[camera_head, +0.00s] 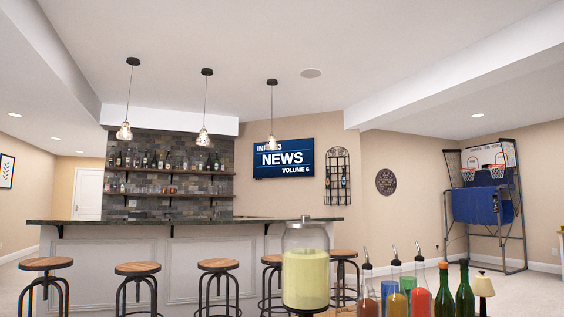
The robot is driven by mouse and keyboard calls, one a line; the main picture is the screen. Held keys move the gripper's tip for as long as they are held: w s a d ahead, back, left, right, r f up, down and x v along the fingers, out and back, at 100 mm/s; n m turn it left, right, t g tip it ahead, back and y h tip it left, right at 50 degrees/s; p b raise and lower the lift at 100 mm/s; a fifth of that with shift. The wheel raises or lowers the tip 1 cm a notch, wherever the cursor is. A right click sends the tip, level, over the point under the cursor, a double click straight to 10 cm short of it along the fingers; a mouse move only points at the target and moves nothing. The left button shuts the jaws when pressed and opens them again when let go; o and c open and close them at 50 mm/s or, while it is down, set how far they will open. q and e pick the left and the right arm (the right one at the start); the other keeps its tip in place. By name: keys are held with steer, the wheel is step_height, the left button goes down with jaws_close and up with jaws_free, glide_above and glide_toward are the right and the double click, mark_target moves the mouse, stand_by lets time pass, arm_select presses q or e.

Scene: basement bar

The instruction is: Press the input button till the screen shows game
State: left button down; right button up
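The wall screen (284,159) hangs on the back wall to the right of the bar shelves. It is blue and shows "NEWS" in large white letters, with "VOLUME 6" below and a partly hidden line above that seems to read "INPUT 3". A pendant lamp overlaps its upper left part. No input button or remote can be made out in this view. Neither of my grippers is in view.
A bar counter (190,222) with several stools (138,268) stands ahead. Carpet is open at right.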

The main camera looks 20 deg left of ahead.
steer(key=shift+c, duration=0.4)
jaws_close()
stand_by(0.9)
